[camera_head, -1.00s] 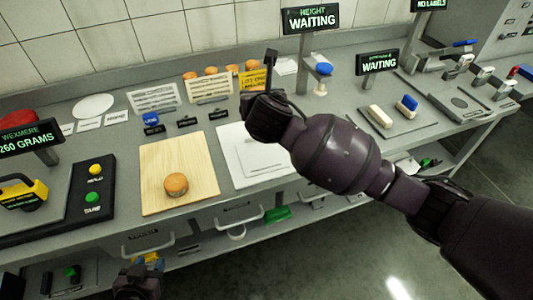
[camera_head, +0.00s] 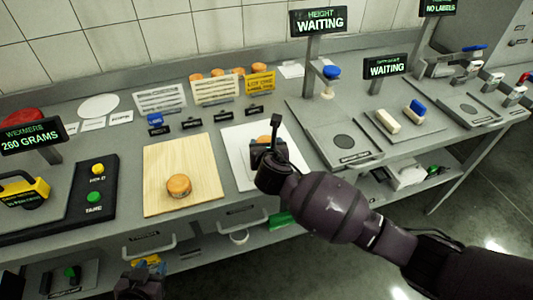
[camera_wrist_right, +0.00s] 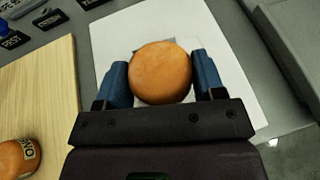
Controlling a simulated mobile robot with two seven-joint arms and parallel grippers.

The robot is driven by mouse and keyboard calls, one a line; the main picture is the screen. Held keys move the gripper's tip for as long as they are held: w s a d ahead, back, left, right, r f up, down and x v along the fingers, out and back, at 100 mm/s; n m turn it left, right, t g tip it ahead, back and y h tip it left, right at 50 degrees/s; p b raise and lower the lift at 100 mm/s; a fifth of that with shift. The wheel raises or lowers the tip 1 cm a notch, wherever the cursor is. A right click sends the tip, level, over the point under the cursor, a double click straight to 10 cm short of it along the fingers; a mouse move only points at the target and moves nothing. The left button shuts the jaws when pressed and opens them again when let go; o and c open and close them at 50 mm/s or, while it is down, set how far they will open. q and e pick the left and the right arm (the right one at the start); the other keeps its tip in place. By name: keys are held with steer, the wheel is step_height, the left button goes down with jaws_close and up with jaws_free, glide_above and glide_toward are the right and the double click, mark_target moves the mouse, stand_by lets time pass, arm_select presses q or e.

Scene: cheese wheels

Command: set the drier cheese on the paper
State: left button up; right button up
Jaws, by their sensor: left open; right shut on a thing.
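My right gripper (camera_head: 266,150) is over the white paper (camera_head: 237,163). In the right wrist view its two blue fingers (camera_wrist_right: 161,75) are closed on the sides of an orange cheese wheel (camera_wrist_right: 160,73). Part of this wheel also shows behind the gripper in the head view (camera_head: 263,140). I cannot tell whether it touches the paper. Another orange cheese wheel (camera_head: 179,185) lies on the wooden board (camera_head: 165,155); in the right wrist view dark lettering shows on its side (camera_wrist_right: 18,158). My left gripper (camera_head: 139,284) is open at the bottom edge, away from both wheels.
Several orange wheels (camera_head: 218,74) stand at the back behind white cards (camera_head: 216,90) and a yellow sign (camera_head: 261,82). A scale reading 260 grams (camera_head: 37,136) is at left.

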steer(key=shift+f, duration=1.5)
steer(key=shift+f, duration=0.15)
steer(key=o, duration=0.9)
steer(key=shift+o, duration=0.2)
steer(key=shift+s+r, duration=0.1)
steer(key=shift+r, duration=0.1)
steer(key=p+v, duration=0.1)
steer(key=v, duration=1)
steer(key=shift+s+r, duration=0.2)
steer(key=shift+s, duration=0.15)
steer(key=shift+f, duration=0.1)
